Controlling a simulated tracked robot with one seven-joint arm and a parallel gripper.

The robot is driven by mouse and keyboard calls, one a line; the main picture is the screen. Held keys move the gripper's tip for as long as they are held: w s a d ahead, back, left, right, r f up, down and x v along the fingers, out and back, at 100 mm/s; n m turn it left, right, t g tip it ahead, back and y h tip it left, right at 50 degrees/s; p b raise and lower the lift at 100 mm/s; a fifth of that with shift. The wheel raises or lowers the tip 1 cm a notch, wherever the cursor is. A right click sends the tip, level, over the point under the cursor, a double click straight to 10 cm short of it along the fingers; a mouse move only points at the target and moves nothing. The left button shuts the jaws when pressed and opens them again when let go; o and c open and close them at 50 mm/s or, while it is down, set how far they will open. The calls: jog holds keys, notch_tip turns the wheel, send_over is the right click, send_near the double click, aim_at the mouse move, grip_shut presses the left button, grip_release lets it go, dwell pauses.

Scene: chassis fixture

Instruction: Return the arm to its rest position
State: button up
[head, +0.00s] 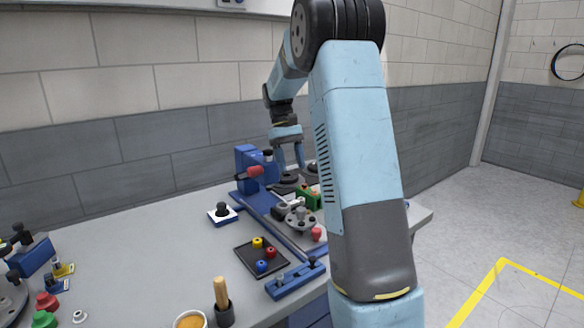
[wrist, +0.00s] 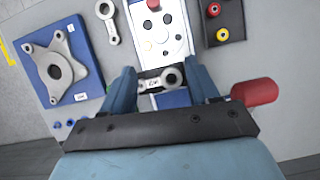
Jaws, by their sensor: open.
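My arm rises from the right of the head view and bends over the grey workbench (head: 150,278). My gripper (head: 290,168) points down over the blue fixture (head: 247,168) near the back of the bench. In the wrist view my gripper (wrist: 160,82) has its two blue fingers apart. A small grey link part (wrist: 160,80) shows between the fingertips, lower down on the fixture; I cannot tell how far below. No part is seen held. My upper arm hides the right side of the bench.
A dark tray (head: 262,257) holds yellow, red and blue knobs. A red handle (wrist: 254,92) is close to the right finger in the wrist view. A blue plate with a grey flange (wrist: 58,68) lies to the left. The wall (head: 130,150) stands behind the bench.

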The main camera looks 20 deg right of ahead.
jog(key=shift+s, duration=0.1)
dwell(0.3)
jog(key=s+a+r+t, duration=0.2)
jog(key=s+a+r, duration=0.1)
jog(key=s, duration=0.5)
jog(key=s+a+r+m+t, duration=0.1)
jog(key=s+a+r+t, duration=0.25)
jog(key=s, duration=0.35)
jog(key=s+a+r+t, duration=0.2)
jog(key=s+a, duration=0.1)
jog(key=s, duration=0.5)
jog(key=s+a+f+t, duration=0.2)
jog(key=s, duration=0.7)
jog(key=shift+a+f+t+y, duration=0.3)
jog(key=shift+a+t, duration=0.05)
jog(key=shift+a, duration=0.05)
